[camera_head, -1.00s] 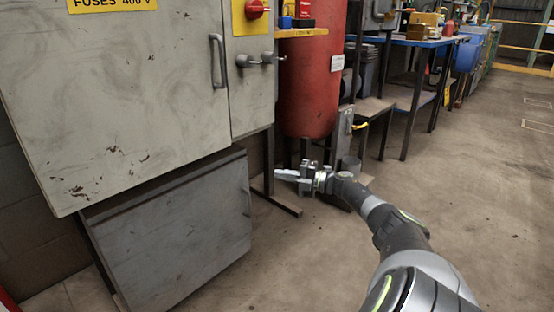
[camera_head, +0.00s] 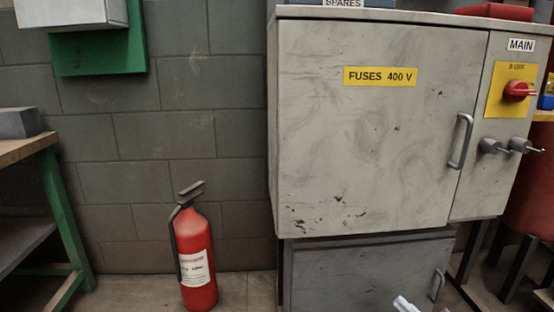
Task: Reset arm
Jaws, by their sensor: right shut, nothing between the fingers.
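My right gripper (camera_head: 405,304) shows only as a pale fingertip piece at the bottom edge, in front of the lower grey cabinet (camera_head: 350,270). It is shut and empty as far as it shows; the rest of it is cut off by the frame. More of my right arm (camera_head: 545,297) shows at the bottom right corner. My left gripper is not in view. The grey fuse cabinet (camera_head: 370,130), labelled "FUSES 400 V", stands behind, with its door closed.
A red fire extinguisher (camera_head: 197,255) stands on the floor by the block wall (camera_head: 170,150). A green-legged bench (camera_head: 65,215) is at the left. A red tank (camera_head: 532,195) is at the right edge. Bare floor shows around the extinguisher.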

